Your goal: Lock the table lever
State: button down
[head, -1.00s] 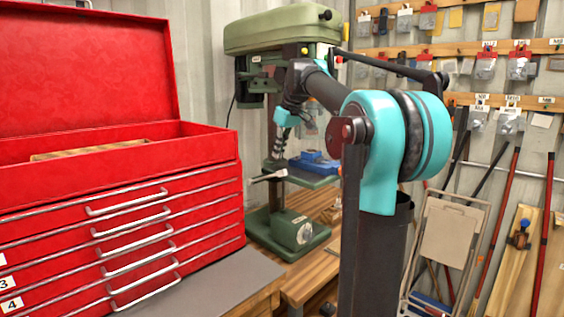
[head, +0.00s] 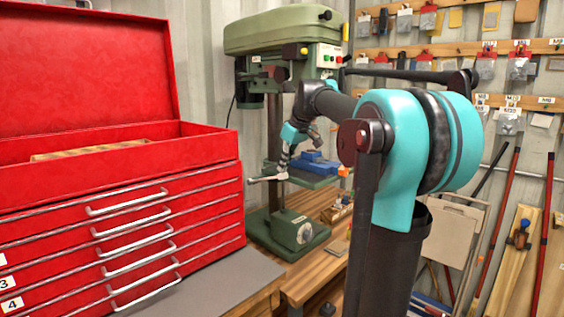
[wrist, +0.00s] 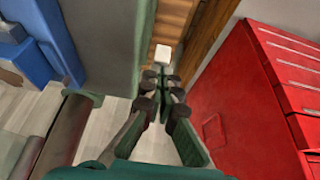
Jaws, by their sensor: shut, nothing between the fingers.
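The drill press (head: 285,38) stands against the back wall. Its table (head: 312,181) bears a blue vise (head: 318,166). A pale metal lever (head: 266,179) sticks out to the left from the table's near left side, roughly level. My gripper (head: 284,167) points down close above the lever's inner end; I cannot tell whether they touch. In the wrist view, my gripper (wrist: 160,74) is shut and empty. A small white block (wrist: 162,54), perhaps part of the lever, shows just beyond the fingertips. The blue vise (wrist: 40,40) is at upper left there.
A red tool chest (head: 120,230) with an open lid stands at left, close to the lever's free end. The green press base (head: 287,232) is below. A wooden bench (head: 310,285) runs in front. Tools and boards lean at right.

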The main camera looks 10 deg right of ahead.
notch_tip(320, 180, down, 10)
jog(key=s+d+t+y, duration=0.1)
jog(key=s+d+t, duration=0.1)
jog(key=shift+s, duration=0.25)
jog(key=shift+r, duration=0.1)
dwell(0.4)
